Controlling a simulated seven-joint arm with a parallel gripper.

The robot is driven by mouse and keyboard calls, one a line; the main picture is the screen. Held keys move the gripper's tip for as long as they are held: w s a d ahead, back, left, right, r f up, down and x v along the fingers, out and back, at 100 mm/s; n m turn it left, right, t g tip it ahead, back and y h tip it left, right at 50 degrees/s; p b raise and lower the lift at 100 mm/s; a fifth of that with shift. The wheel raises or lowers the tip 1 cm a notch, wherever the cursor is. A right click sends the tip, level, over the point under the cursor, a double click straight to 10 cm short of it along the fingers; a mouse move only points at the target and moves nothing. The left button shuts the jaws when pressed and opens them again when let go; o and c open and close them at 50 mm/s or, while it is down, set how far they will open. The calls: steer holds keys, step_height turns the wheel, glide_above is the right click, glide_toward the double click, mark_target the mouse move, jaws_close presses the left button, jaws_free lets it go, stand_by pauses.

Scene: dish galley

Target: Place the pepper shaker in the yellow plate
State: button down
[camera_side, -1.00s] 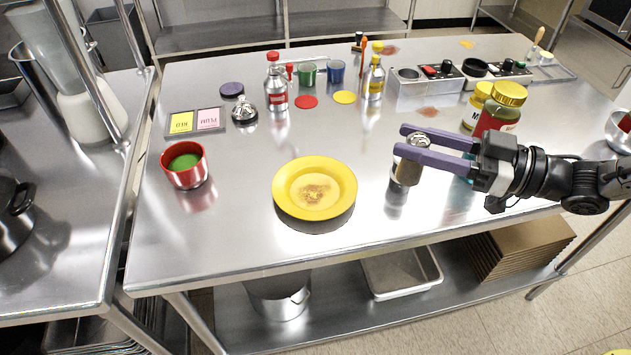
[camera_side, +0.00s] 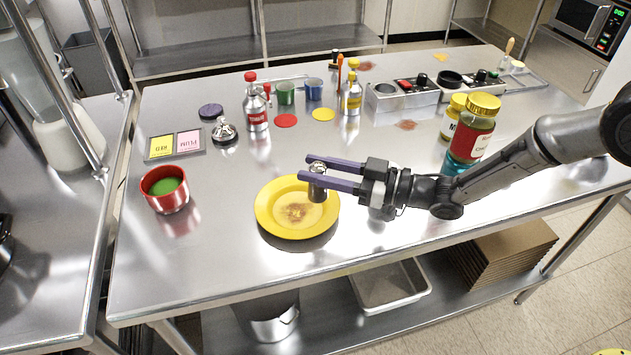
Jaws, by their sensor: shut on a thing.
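The yellow plate (camera_side: 272,221) lies on the steel table near its front edge, with a brown stain in its middle. My gripper (camera_side: 314,173) is above the right part of the plate, with its purple fingers pointing left. It is shut on the pepper shaker (camera_side: 317,187), a small dark cylinder with a silver top, held upright. The shaker's lower end shows against the plate's right rim and inner side. I cannot tell whether it touches the plate.
A red bowl with green contents (camera_side: 165,190) stands left of the plate. Behind are a silver bell-shaped thing (camera_side: 224,132), a red-capped bottle (camera_side: 256,110) and a yellow-capped bottle (camera_side: 351,96). The table around the plate is clear.

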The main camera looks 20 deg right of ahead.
steer(key=shift+w+a+f, duration=0.2)
steer(key=shift+w+f, duration=0.05)
steer(key=shift+f, duration=1.55)
